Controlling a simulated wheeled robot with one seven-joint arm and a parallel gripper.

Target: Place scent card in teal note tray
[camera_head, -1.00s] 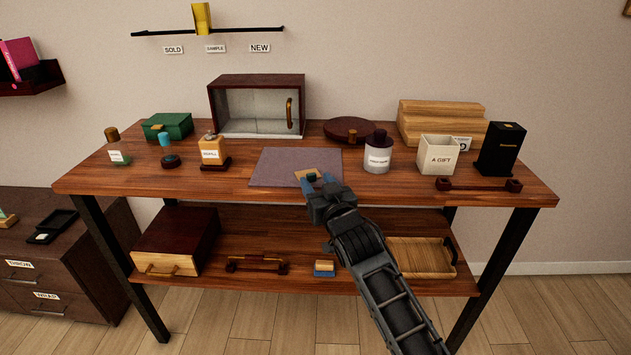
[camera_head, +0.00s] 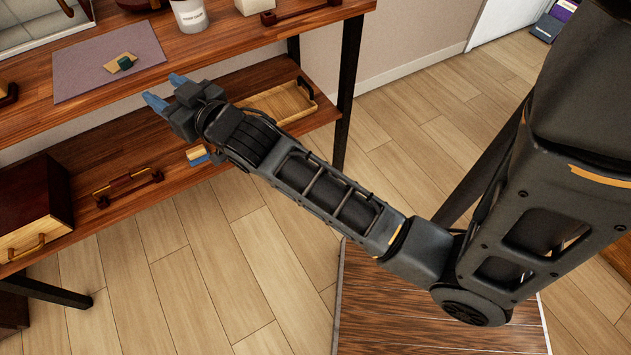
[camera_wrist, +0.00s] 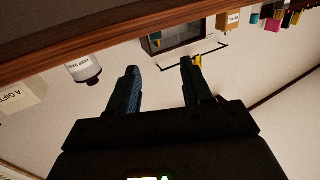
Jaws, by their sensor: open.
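A small tan card with a dark green block on it (camera_head: 121,63), likely the scent card, lies on the purple mat (camera_head: 85,82) on the upper table top. My gripper (camera_head: 165,91) is open and empty, in front of the table edge, to the right of and nearer than the card. In the wrist view my two fingers (camera_wrist: 160,67) are apart with nothing held between them. The card does not show in the wrist view. I cannot make out a teal note tray in either current view.
A white jar (camera_head: 189,15) and a cream box (camera_head: 254,6) stand at the table's back right. The lower shelf holds a wooden tray (camera_head: 262,112), a small blue and yellow block (camera_head: 197,155), a handled bar (camera_head: 127,185) and a drawer box (camera_head: 35,215).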

